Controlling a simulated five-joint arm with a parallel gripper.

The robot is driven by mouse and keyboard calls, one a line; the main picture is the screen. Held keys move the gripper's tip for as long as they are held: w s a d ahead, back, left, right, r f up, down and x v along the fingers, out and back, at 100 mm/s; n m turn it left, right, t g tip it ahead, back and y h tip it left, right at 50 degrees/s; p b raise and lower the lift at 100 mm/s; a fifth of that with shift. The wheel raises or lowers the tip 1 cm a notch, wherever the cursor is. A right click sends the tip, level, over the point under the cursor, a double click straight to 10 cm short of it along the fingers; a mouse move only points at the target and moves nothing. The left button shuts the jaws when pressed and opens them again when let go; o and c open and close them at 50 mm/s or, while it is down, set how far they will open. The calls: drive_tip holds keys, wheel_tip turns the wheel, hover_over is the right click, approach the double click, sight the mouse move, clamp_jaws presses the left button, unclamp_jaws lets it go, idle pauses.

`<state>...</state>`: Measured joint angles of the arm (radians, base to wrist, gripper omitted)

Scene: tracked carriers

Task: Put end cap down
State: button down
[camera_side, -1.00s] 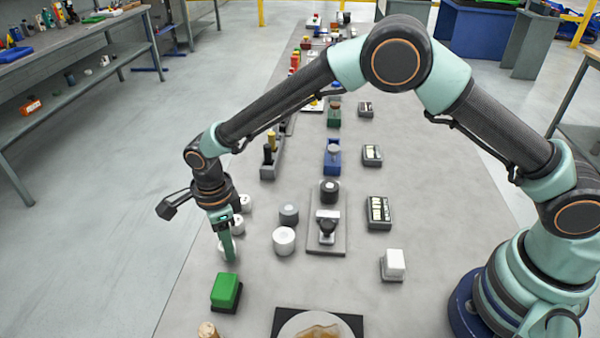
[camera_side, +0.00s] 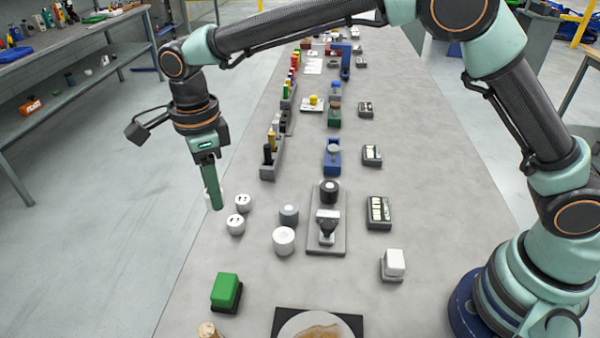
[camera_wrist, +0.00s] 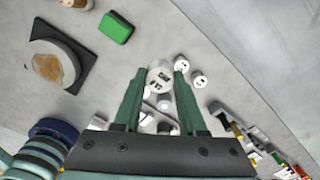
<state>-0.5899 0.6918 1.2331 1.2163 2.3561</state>
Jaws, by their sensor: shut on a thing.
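My gripper (camera_side: 212,200) is shut on a white end cap (camera_side: 207,198), held above the left part of the table and partly hidden by the green finger in the side view. In the wrist view, the end cap (camera_wrist: 160,72) sits between the two fingertips (camera_wrist: 157,80). Two other white caps with dark marks stand on the table close by, one (camera_side: 242,203) behind the other (camera_side: 236,225). They also show in the wrist view, just right of the fingers, as one cap (camera_wrist: 182,63) and another (camera_wrist: 199,81).
A green block (camera_side: 225,289) lies at the front left, beside a dark square with a round plate (camera_side: 295,325). Table between caps and green block is clear.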

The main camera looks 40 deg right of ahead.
wheel_tip(320, 180, up, 5)
drive_tip(key=shift+r, duration=0.15)
drive_tip(key=w+d+r, duration=0.1)
drive_tip(key=d+r, duration=0.1)
drive_tip(key=d, duration=0.5)
drive_tip(key=w+d+r, duration=0.1)
drive_tip(key=d+r, duration=0.1)
drive_tip(key=d, duration=0.5)
hover_over(330, 185)
wheel_tip(330, 185, down, 13)
drive_tip(key=shift+r, duration=0.1)
drive_tip(key=shift+f, duration=2.7)
drive_tip(key=shift+f, duration=0.15)
drive_tip(key=shift+c, duration=2.4)
unclamp_jaws()
